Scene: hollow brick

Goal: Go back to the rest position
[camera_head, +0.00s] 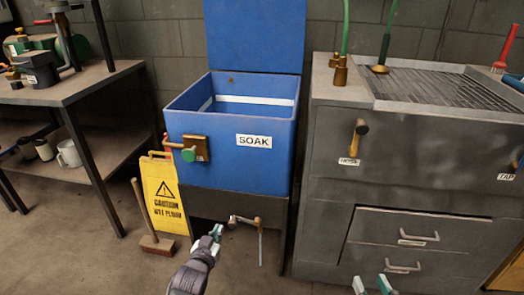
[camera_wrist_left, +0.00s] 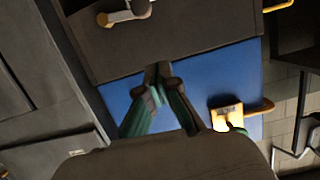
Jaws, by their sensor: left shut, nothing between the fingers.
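My left gripper (camera_head: 216,232) is low in front of the blue soak tub, close to the tap on the tub's dark stand. In the left wrist view its fingers (camera_wrist_left: 158,72) meet at the tips with nothing between them. My right gripper (camera_head: 372,284) shows only as two teal fingertips at the bottom edge of the head view, in front of the grey cabinet. The tips are apart with nothing seen between them; the rest of it is out of frame.
The blue tub (camera_head: 224,150) has its lid raised. A tap (camera_head: 245,220) sits below it. A yellow caution sign (camera_head: 163,195) and a brush (camera_head: 155,244) stand left of it. The grey cabinet (camera_head: 400,180) is at right, a workbench (camera_head: 70,88) at left. Floor at lower left is clear.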

